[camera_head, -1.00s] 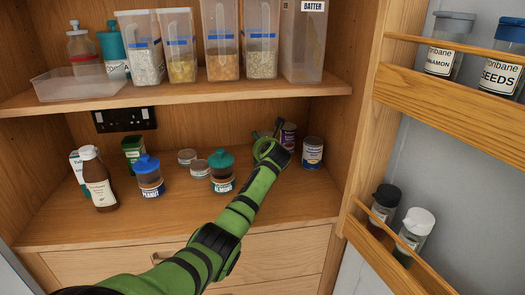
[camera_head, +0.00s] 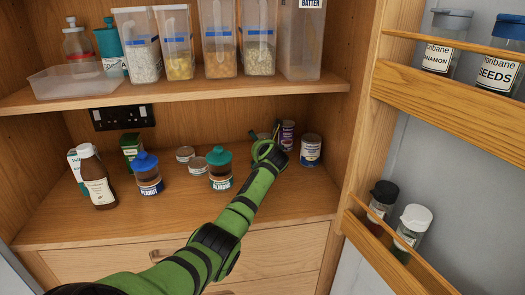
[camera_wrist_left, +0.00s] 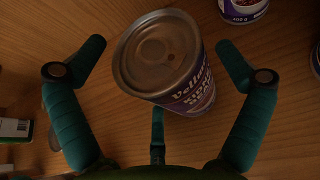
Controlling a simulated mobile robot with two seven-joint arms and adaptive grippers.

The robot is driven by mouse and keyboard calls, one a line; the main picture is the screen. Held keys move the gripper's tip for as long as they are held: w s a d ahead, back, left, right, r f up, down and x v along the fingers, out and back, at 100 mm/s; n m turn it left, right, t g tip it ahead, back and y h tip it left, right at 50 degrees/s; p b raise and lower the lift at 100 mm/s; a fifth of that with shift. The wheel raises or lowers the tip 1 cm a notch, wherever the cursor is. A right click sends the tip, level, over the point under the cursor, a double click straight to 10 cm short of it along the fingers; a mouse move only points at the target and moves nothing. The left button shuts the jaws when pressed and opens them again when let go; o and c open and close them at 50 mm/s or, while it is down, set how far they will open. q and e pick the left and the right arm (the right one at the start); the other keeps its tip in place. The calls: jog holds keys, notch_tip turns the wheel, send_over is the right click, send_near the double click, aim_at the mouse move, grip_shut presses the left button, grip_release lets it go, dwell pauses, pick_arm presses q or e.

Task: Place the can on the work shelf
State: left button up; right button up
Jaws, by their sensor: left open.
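A purple-labelled can (camera_head: 288,132) stands on the lower wooden shelf (camera_head: 110,228) towards the back right, partly hidden by my left gripper (camera_head: 266,134). In the left wrist view the can's metal lid and purple label (camera_wrist_left: 195,92) show between the spread fingers of my left gripper (camera_wrist_left: 161,47). The fingers are open on either side of the can, with a visible gap; I cannot tell whether any part touches it. A second can (camera_head: 311,150) with a blue and white label stands just right of it. My right gripper is not in view.
Jars with blue (camera_head: 147,176) and teal (camera_head: 219,170) lids, small tins (camera_head: 185,154) and a brown bottle (camera_head: 97,180) stand left of my arm. The upper shelf (camera_head: 190,90) overhangs with containers. The door rack (camera_head: 445,100) flanks the right. The shelf's front is clear.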

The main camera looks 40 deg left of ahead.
pick_arm(q)
jog(key=v, duration=1.2)
